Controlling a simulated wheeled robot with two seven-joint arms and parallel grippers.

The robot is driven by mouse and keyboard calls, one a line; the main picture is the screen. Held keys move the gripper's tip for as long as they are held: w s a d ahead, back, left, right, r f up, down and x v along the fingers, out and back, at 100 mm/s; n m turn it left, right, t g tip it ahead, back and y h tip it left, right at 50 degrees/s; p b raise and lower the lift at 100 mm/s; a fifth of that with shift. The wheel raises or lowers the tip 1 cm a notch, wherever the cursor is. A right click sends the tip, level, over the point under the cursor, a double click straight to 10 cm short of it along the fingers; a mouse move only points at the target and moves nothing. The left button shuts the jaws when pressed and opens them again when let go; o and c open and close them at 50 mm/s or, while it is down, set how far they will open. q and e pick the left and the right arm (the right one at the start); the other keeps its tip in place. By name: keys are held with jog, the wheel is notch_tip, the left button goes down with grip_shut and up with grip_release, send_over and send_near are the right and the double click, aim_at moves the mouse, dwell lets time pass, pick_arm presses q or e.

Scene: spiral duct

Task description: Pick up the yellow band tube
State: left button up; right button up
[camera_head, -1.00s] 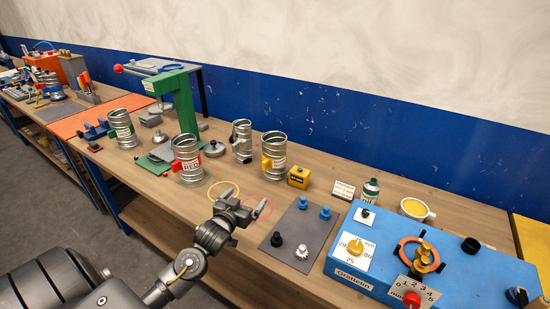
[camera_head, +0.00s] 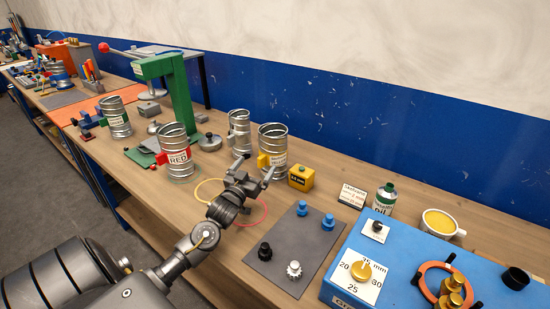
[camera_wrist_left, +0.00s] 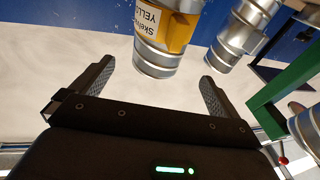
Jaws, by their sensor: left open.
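The yellow band tube (camera_head: 273,150) is a ribbed metal cylinder with a yellow clip and a white label. It stands upright on the bench, right of the plain metal tube (camera_head: 239,132). My left gripper (camera_head: 255,172) is open and empty just in front of it, with the fingers pointing toward it. In the left wrist view the yellow band tube (camera_wrist_left: 160,62) shows beyond and between the two open fingers (camera_wrist_left: 155,85), apart from them. My right gripper is not in view.
The red-label tube (camera_head: 177,152) stands left of my gripper, with a green press (camera_head: 176,90) behind. A small yellow box (camera_head: 301,178) sits close right of the yellow band tube. A grey mat (camera_head: 290,245) with several knobs and the blue fixture (camera_head: 400,262) lie to the right.

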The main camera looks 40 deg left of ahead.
aim_at(266, 150)
pick_arm(q)
jog(key=x, duration=0.2)
jog(key=p+x, duration=0.1)
jog(key=x, duration=0.2)
jog(key=shift+s+r, duration=0.1)
jog(key=shift+r, duration=0.1)
jog(key=shift+w, duration=0.25)
jog(key=shift+a+r+p, duration=0.1)
jog(key=shift+p, duration=0.25)
jog(key=p+x, duration=0.2)
jog(key=x, duration=0.2)
jog(key=shift+w, duration=0.55)
jog(key=shift+s, duration=0.1)
jog(key=c, duration=0.9)
